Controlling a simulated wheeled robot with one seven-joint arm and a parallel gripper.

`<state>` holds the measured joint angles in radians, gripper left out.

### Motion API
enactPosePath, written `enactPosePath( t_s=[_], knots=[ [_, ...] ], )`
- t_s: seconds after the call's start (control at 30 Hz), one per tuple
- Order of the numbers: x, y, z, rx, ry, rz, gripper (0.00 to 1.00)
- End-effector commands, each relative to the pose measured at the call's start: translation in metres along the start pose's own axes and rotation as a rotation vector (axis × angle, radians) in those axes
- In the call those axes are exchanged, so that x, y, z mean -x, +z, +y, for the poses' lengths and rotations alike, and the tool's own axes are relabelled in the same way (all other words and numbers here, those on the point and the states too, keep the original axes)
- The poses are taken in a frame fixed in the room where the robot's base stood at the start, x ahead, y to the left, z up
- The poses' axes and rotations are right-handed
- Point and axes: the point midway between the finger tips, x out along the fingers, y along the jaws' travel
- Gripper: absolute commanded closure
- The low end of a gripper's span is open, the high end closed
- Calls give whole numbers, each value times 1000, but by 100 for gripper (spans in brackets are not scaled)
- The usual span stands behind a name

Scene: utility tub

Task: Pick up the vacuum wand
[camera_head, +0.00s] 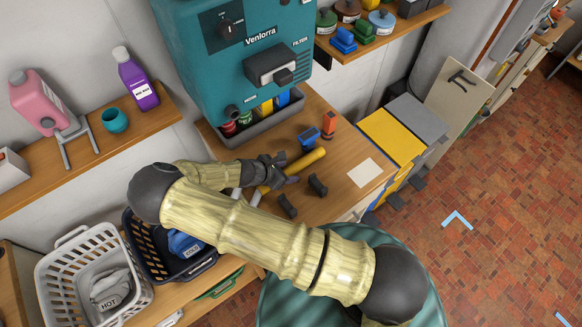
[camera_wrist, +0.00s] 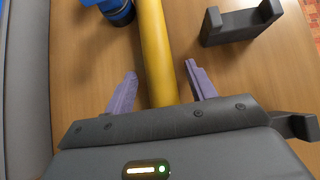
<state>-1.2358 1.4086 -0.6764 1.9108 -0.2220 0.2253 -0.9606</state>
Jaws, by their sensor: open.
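The vacuum wand is a yellow tube (camera_head: 307,161) lying on the wooden counter below the teal machine. In the wrist view the wand (camera_wrist: 156,50) runs from the top edge down between my gripper's two purple fingers. My gripper (camera_head: 277,170) is over the wand, with its jaws open and one finger on each side of the tube. The gripper (camera_wrist: 160,82) shows a gap between each finger and the wand. The wand's near part is hidden under the gripper body and my arm.
Dark brackets (camera_head: 318,185) stand on the counter beside the wand; one bracket (camera_wrist: 240,25) is at upper right in the wrist view. A blue object (camera_head: 308,139) and an orange one (camera_head: 328,124) stand near the wand's far end. The teal machine (camera_head: 235,60) rises behind.

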Motion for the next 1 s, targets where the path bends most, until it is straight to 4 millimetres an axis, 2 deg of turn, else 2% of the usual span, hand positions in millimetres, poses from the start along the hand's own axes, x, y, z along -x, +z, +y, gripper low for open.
enactPosePath(
  t_s=[0.13, 0.63, 0.67, 0.9, 0.93, 1.0],
  knots=[
    [-7, 0, 0, -1, 0, 1, 44],
    [-8, 0, 0, 0, 0, 1, 44],
    [-8, 0, 0, 0, 0, 1, 48],
    [-7, 0, 0, 0, 0, 1, 95],
    [-7, 0, 0, -1, 0, 0, 99],
    [-7, 0, 0, -1, 0, 0, 99]
  ],
)
